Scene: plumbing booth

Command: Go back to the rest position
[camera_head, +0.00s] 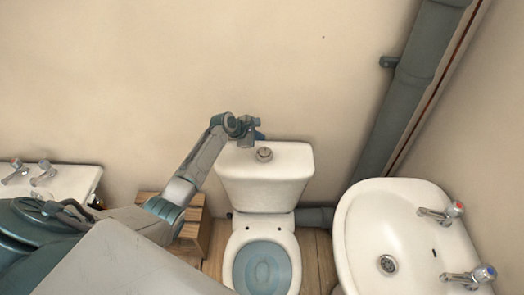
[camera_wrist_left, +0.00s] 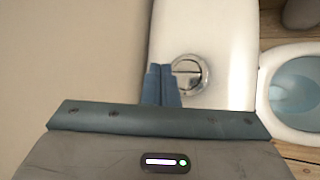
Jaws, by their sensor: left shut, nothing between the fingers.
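My left arm reaches in from the left in the head view. Its gripper (camera_head: 260,135) is over the back of the toilet cistern (camera_head: 264,178), near the wall. In the left wrist view my left gripper (camera_wrist_left: 160,70) is shut and empty. Its fingertips lie just beside the round flush button (camera_wrist_left: 189,73) in the picture. I cannot tell whether they touch the cistern lid. The flush button also shows in the head view (camera_head: 264,154). My right gripper is not in view.
The toilet bowl (camera_head: 262,266) holds blue water. A washbasin (camera_head: 400,220) with two taps stands at right, beside a large grey pipe (camera_head: 405,95). Another basin (camera_head: 70,182) is at far left, and a wooden stool (camera_head: 193,228) stands left of the toilet. The upper wall is clear.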

